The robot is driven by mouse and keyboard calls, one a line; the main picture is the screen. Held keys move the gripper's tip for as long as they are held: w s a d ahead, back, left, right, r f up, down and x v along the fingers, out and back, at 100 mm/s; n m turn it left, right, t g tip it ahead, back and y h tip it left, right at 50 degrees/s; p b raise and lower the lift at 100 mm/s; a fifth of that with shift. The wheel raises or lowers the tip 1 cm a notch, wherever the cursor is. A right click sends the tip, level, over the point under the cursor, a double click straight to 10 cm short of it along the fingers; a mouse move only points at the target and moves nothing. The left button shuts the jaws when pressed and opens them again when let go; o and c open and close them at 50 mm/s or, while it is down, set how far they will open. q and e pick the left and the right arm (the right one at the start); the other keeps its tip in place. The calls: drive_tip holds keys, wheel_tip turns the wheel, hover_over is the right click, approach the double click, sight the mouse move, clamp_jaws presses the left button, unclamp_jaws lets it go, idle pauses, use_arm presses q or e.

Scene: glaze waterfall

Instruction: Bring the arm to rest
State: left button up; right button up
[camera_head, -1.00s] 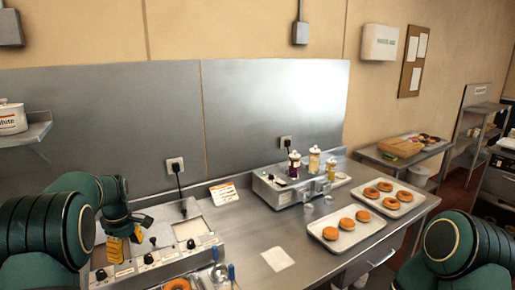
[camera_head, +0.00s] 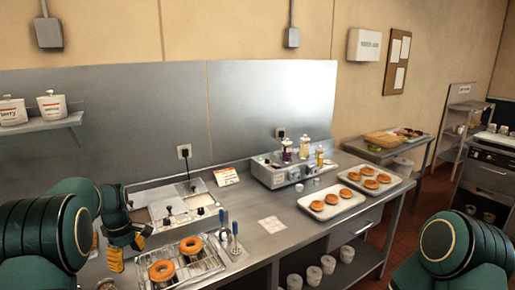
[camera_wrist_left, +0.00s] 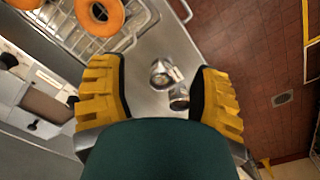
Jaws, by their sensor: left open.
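My left gripper (camera_head: 128,254) has yellow ridged fingers and hangs from the dark green left arm (camera_head: 75,225) at the lower left of the head view. In the left wrist view the fingers (camera_wrist_left: 160,95) are wide apart, with nothing held between them. In the head view the gripper is left of the wire rack (camera_head: 213,262), apart from the rings on it. My right arm (camera_head: 452,243) shows at the lower right; its gripper is out of view.
Two orange-brown rings, one a near doughnut (camera_head: 162,270), lie on the rack. Blue-handled tools (camera_head: 235,230) stand beside it. Small metal cups (camera_wrist_left: 163,74) show between the fingers in the wrist view. Two doughnut trays (camera_head: 345,205) lie farther right. Red tiled floor (camera_head: 400,225) is open at right.

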use_arm(q)
drive_tip(key=s+d+f+m+b, duration=0.1)
drive_tip(key=s+d+f+m, duration=0.1)
drive_tip(key=d+f, duration=0.35)
drive_tip(key=s+d+f+m+h+b, duration=0.1)
drive_tip(key=s+d+f+m, duration=0.1)
drive_tip(key=f, duration=0.6)
drive_tip(key=s+d+f+m+b, duration=0.1)
drive_tip(key=s+d+f+m, duration=0.15)
drive_tip(key=f, duration=0.45)
drive_tip(key=s+d+f+m+t+h+b, duration=0.1)
drive_tip(key=s+d+f+m+b, duration=0.1)
drive_tip(key=s+d, duration=0.6)
drive_tip(key=s+d+f+m+h+b, duration=0.1)
drive_tip(key=s+d+f+m+h, duration=0.1)
drive_tip(key=s+d+f+m, duration=0.2)
drive_tip(key=s+d+f, duration=0.3)
drive_tip(key=s+d, duration=0.1)
drive_tip(key=s, duration=0.2)
drive_tip(key=shift+d+f+m+t+b, duration=0.3)
drive_tip(key=shift+d+m+t+b, duration=0.05)
drive_tip(key=shift+d+t+b, duration=0.05)
use_arm(e)
wheel_tip(320, 180, down, 8)
drive_tip(key=shift+w+a, duration=0.15)
drive_tip(key=shift+a, duration=0.05)
use_arm(q)
drive_tip(key=shift+s, duration=0.1)
drive_tip(key=shift+c, duration=0.3)
